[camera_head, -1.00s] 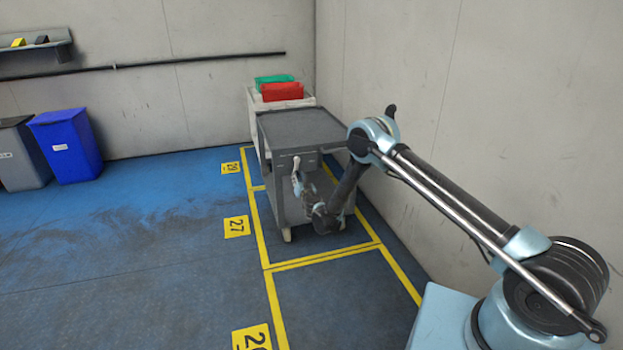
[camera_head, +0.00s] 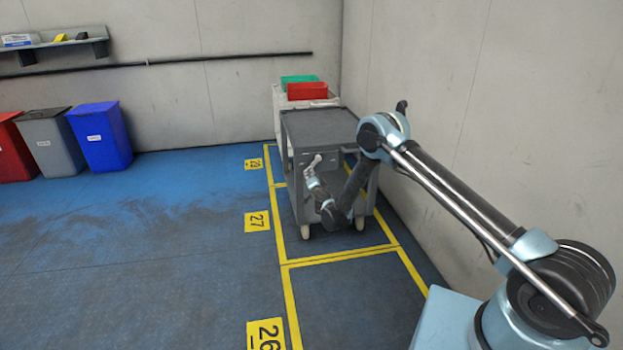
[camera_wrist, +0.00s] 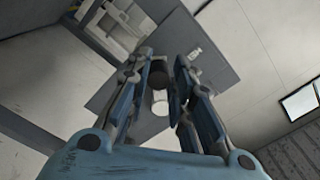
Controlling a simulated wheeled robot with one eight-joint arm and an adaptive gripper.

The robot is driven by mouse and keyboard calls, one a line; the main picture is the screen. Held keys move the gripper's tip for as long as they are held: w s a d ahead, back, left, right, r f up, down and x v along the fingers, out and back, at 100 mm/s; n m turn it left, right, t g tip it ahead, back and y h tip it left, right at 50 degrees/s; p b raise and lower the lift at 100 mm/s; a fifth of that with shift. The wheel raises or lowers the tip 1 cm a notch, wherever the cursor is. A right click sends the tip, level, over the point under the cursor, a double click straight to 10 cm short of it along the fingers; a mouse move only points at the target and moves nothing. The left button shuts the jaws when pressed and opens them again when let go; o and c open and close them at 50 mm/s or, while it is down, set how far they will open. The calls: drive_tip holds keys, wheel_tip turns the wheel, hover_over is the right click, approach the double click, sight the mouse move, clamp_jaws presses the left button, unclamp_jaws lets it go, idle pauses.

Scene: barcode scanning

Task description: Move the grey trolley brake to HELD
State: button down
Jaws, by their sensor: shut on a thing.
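The grey trolley (camera_head: 322,123) stands in a yellow-lined floor bay by the right wall. Its brake lever, a small pale handle (camera_head: 313,161), is on the near end, below the top tray, and leans up to the right. My gripper (camera_head: 310,180) is at this lever, with my arm bent low in front of the trolley. In the wrist view, the two fingers of my gripper (camera_wrist: 164,92) close around the lever's rounded end (camera_wrist: 160,104), whose outline is partly hidden between them.
A pale trolley with a green bin (camera_head: 299,79) and a red bin (camera_head: 307,91) stands behind the grey one. The right wall (camera_head: 430,60) is close to my arm. Blue floor (camera_head: 170,230) to the left is clear. Waste bins (camera_head: 100,137) line the back wall.

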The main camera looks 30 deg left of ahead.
drive_tip(key=shift+s+a, duration=0.35)
drive_tip(key=c, duration=1.4)
unclamp_jaws()
drive_tip(key=shift+r, duration=0.1)
drive_tip(key=shift+w+d, duration=0.1)
drive_tip(key=shift+w, duration=0.05)
drive_tip(key=shift+v, duration=3.75)
drive_tip(key=shift+w, duration=0.1)
